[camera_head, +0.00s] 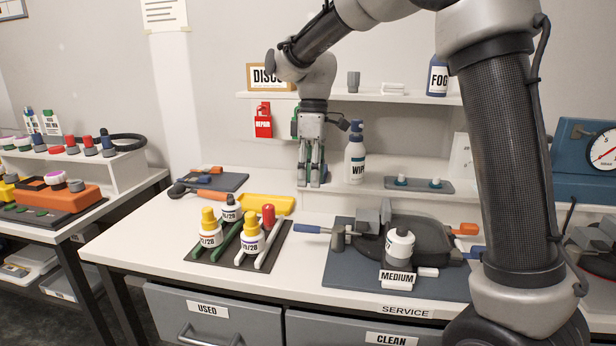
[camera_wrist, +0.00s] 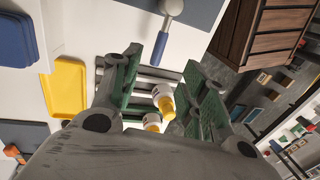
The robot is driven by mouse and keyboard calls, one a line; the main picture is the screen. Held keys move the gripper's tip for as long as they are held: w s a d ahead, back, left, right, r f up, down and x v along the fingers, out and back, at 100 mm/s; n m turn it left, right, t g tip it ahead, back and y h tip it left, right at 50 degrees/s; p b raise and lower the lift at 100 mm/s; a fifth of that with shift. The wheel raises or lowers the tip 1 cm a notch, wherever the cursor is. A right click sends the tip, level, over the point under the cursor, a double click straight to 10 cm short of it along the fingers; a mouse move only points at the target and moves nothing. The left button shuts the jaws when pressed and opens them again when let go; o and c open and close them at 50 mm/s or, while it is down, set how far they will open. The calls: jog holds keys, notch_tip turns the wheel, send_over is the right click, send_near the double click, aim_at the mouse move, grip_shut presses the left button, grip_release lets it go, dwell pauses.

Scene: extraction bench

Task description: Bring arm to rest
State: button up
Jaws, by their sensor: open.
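My gripper (camera_head: 312,178) hangs pointing down above the back of the white bench (camera_head: 316,262), right of the yellow tray (camera_head: 268,204). It is open and holds nothing. In the wrist view, my gripper (camera_wrist: 165,95) has its green-padded fingers spread apart, with small yellow-tipped bottles (camera_wrist: 163,98) on the bench showing between them. My arm reaches across the upper part of the head view.
A dark rack with yellow-capped bottles (camera_head: 210,232) stands front left of my gripper. A white pump bottle (camera_head: 355,158) stands close on its right. A shelf (camera_head: 420,98) runs behind.

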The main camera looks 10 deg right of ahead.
jog(key=s+d+m+t, duration=0.1)
jog(key=s+d+m, duration=0.2)
jog(key=s+d, duration=0.1)
jog(key=s+d+m+t, duration=0.1)
jog(key=s+d+m, duration=0.3)
jog(key=s+d, duration=0.1)
jog(key=s+d+m, duration=0.3)
jog(key=s+d, duration=0.2)
jog(key=shift+s+t, duration=0.15)
jog(key=shift+t, duration=0.25)
jog(key=s+d+r+m+t, duration=0.2)
jog(key=s+d+m+t, duration=0.1)
jog(key=s+d, duration=0.4)
jog(key=shift+s+d+r+m+t+h, duration=0.15)
jog(key=shift+s+d+m+t+h, duration=0.2)
jog(key=shift+s, duration=1.35)
